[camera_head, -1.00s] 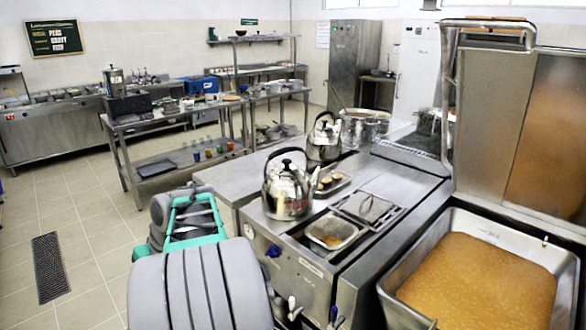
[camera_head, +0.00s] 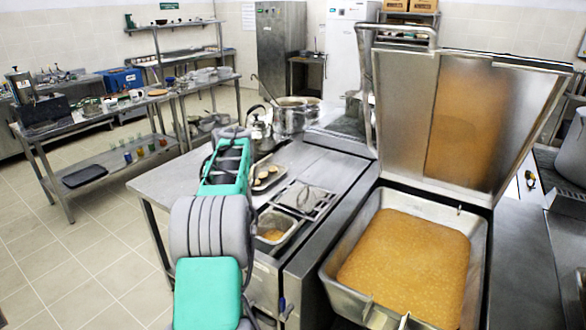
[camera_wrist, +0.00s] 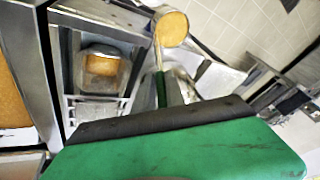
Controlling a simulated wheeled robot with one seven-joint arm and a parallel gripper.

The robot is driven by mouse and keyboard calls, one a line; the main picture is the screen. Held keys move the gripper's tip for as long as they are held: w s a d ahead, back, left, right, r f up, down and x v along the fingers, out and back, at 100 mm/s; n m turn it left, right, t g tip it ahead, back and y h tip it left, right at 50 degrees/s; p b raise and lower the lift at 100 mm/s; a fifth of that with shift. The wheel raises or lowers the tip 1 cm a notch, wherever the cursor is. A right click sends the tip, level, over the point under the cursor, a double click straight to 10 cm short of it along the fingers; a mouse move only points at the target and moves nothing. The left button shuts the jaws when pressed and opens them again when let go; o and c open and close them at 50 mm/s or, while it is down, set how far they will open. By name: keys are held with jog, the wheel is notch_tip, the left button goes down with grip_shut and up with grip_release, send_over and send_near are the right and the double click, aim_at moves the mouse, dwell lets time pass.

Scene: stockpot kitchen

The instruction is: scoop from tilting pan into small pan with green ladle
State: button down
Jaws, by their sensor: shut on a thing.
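The tilting pan (camera_head: 478,262) stands at the front right in the head view, lid raised, holding an orange-brown soup-like mass. The small pan (camera_head: 287,238) is a metal pan set in the counter to its left, with some of the same food in it. In the wrist view the small pan (camera_wrist: 103,82) lies left of the ladle. My gripper (camera_wrist: 165,100) is shut on the green handle of the ladle (camera_wrist: 161,82). The ladle's bowl looks full of orange food, and it is apart from the small pan in the picture. My arm hides the gripper and ladle in the head view.
A wire rack (camera_head: 305,199) and a tray with small round items (camera_head: 268,177) lie behind the small pan. A kettle (camera_head: 258,128) and a large pot (camera_head: 292,115) stand further back. Floor is free at the left.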

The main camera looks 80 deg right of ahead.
jog(key=s+d+r+m+p, duration=0.1)
jog(key=s+d+m, duration=0.1)
jog(key=s, duration=0.5)
jog(key=s+d+m+g+p, duration=0.1)
jog(key=s+d+m, duration=0.1)
jog(key=s+d, duration=0.3)
jog(key=s+d+r+m+g+h+p, duration=0.1)
jog(key=s+d, duration=0.3)
jog(key=s, duration=0.4)
jog(key=shift+s+d+r+m+p, duration=0.25)
jog(key=shift+s+r+m+p, duration=0.1)
jog(key=shift+m+p, duration=0.15)
jog(key=shift+a, duration=0.15)
